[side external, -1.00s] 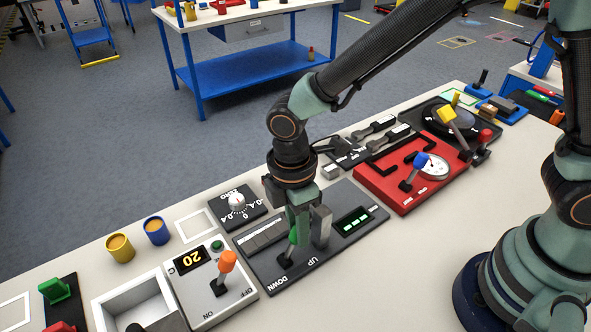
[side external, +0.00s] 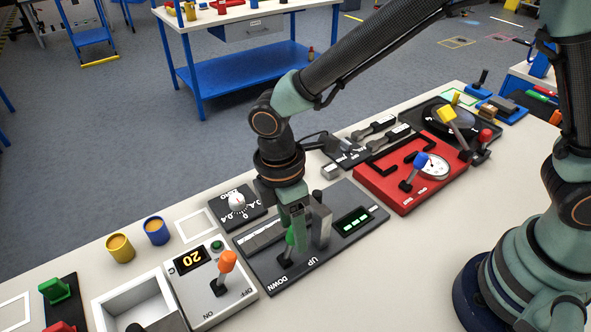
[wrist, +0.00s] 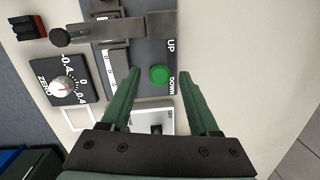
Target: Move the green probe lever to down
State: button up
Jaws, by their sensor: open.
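The green probe lever (side external: 289,240) stands on a dark panel (side external: 338,246) marked UP and DOWN. In the wrist view, its round green knob (wrist: 159,74) shows beside the DOWN label, with UP farther along the panel. The lever's exact tilt is hard to tell. My gripper (side external: 296,238) is low over the panel at the lever and partly hides it. In the wrist view, the two green fingers of my gripper (wrist: 160,68) are spread apart, one on each side of the knob, with visible gaps and no clear contact.
A tall grey upright part (side external: 320,226) stands on the panel just right of my gripper. A grey box with an orange lever (side external: 227,262) is on the left. A dial plate (side external: 237,207) lies behind. The red panel (side external: 396,188) is to the right. The table front is clear.

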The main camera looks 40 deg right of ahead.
notch_tip(320, 180, up, 12)
jog(key=w, duration=0.1)
jog(key=shift+a+f, duration=0.15)
jog(key=shift+a, duration=0.3)
